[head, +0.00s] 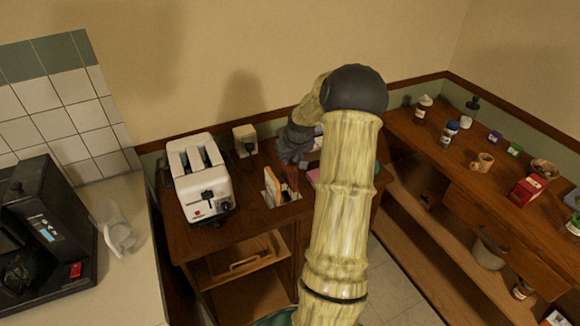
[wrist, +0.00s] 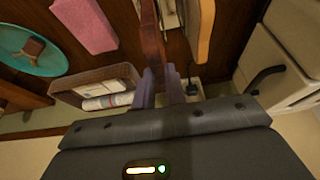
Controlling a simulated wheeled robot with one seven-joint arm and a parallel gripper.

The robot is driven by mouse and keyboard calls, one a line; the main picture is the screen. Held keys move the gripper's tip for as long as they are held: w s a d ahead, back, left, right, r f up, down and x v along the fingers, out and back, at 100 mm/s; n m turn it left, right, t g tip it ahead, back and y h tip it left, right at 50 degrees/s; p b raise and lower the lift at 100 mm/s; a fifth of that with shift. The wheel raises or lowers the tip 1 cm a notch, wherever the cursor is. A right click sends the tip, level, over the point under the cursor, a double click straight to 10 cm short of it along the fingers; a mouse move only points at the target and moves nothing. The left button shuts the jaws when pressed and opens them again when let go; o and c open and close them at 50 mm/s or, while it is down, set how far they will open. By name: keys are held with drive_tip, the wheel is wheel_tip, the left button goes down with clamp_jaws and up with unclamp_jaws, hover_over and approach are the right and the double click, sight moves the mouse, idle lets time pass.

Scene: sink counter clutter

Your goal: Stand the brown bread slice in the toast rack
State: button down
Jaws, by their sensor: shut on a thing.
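My gripper (wrist: 160,88) is shut on the brown bread slice (wrist: 153,40), which hangs edge-on and upright between its fingers. In the head view the brown slice (head: 291,176) shows below the gripper, at the toast rack's right part. The pale toast rack (head: 283,200) stands on the wooden table right of the toaster, and part of it shows beyond the slice in the wrist view (wrist: 170,14). A lighter slice (head: 270,181) stands upright at the rack's left side; it also shows in the wrist view (wrist: 200,28). I cannot tell whether the brown slice touches the rack's bottom.
The white toaster (head: 200,180) stands left of the rack. In the wrist view, a pink block (wrist: 85,25), a teal plate (wrist: 25,58) with a brown piece and a basket (wrist: 70,97) with packets lie left. My arm hides part of the table in the head view.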

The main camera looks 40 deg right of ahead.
sight(289, 172)
wheel_tip(289, 172, down, 4)
drive_tip(key=shift+r+p, duration=0.2)
drive_tip(key=shift+p, duration=0.3)
drive_tip(key=shift+w+f, duration=0.1)
drive_tip(key=shift+w, duration=0.05)
drive_tip(key=c, duration=1.5)
unclamp_jaws()
drive_tip(key=shift+a, duration=0.15)
drive_tip(key=shift+o, duration=0.2)
drive_tip(key=shift+s+d, duration=0.2)
